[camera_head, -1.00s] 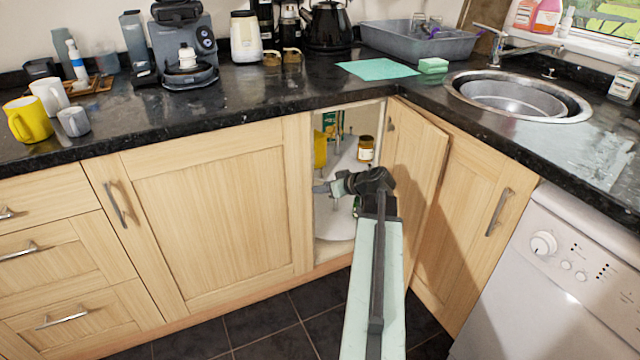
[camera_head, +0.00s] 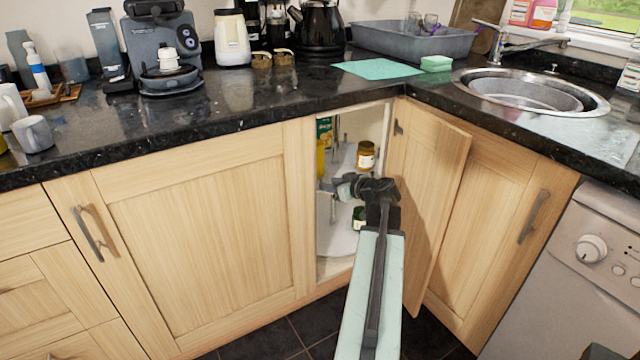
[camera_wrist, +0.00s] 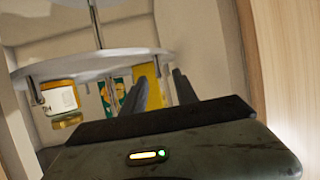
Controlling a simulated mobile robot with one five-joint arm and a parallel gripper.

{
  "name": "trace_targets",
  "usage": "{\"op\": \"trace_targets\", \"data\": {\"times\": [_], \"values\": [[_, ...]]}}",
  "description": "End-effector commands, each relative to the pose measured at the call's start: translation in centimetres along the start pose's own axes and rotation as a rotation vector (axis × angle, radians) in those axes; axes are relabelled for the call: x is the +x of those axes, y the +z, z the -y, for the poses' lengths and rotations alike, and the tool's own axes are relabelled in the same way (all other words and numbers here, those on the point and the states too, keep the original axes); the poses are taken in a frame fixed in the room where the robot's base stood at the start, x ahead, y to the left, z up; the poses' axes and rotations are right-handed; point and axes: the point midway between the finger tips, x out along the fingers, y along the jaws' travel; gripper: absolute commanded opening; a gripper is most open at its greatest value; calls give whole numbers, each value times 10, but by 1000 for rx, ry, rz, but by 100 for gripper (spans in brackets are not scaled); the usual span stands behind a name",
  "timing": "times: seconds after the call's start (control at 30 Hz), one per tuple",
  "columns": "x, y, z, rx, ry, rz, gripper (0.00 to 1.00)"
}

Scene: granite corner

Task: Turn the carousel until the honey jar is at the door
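The corner cabinet is open, and its door (camera_head: 428,200) is swung out to the right. Inside is a white carousel with an upper tray (camera_head: 343,172) and a lower tray (camera_head: 338,240). A small amber jar with a pale label, apparently the honey jar (camera_head: 366,157), stands on the upper tray towards the right of the opening. In the wrist view the scene is inverted, and the jar (camera_wrist: 58,98) is at left on the tray (camera_wrist: 90,65). My gripper (camera_head: 328,186) is in the opening, below and left of the jar. Its fingers (camera_wrist: 165,72) look apart, with nothing visibly held.
A green carton (camera_head: 324,132) and a yellow item (camera_head: 320,160) stand at the left of the upper tray. A dark green item (camera_head: 358,218) is on the lower tray, partly behind my arm. The cabinet's left front panel (camera_head: 200,215) and the open door flank my arm closely.

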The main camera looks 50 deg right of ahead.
Motion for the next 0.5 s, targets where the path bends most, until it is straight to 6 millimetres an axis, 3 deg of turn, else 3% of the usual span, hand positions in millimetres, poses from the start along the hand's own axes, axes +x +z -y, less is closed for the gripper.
{"op": "trace_targets", "data": {"times": [0.3, 0.5], "values": [[56, 4, -6, 1, 3, 1, 35], [68, 2, -6, 2, 7, 0, 35]]}}
